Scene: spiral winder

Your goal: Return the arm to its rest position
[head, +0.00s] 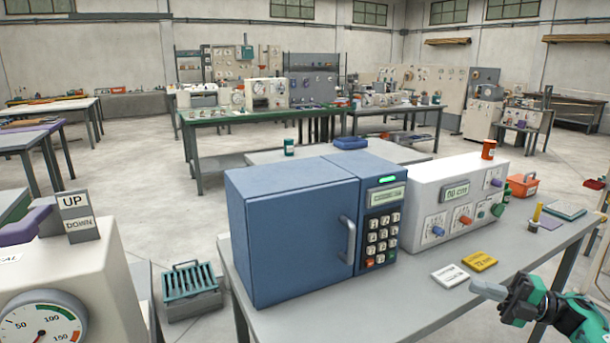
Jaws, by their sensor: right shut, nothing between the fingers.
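My right gripper (486,289) is at the lower right, in front of the table's near right edge. Its arm, green and black, comes in from the bottom right corner. The fingers are shut with nothing between them and point left. The gripper appears apart from the things on the table. A white card (451,276) and a yellow card (480,261) lie on the tabletop just beyond the fingertips. My left gripper is not in view.
The grey table (330,312) carries a blue keypad box (290,230) and a white instrument box (425,215) with knobs. An orange toolbox (523,185) stands behind them. A white gauge machine (100,262) with an UP/DOWN lever is at the left. A slatted crate (192,300) is on the floor.

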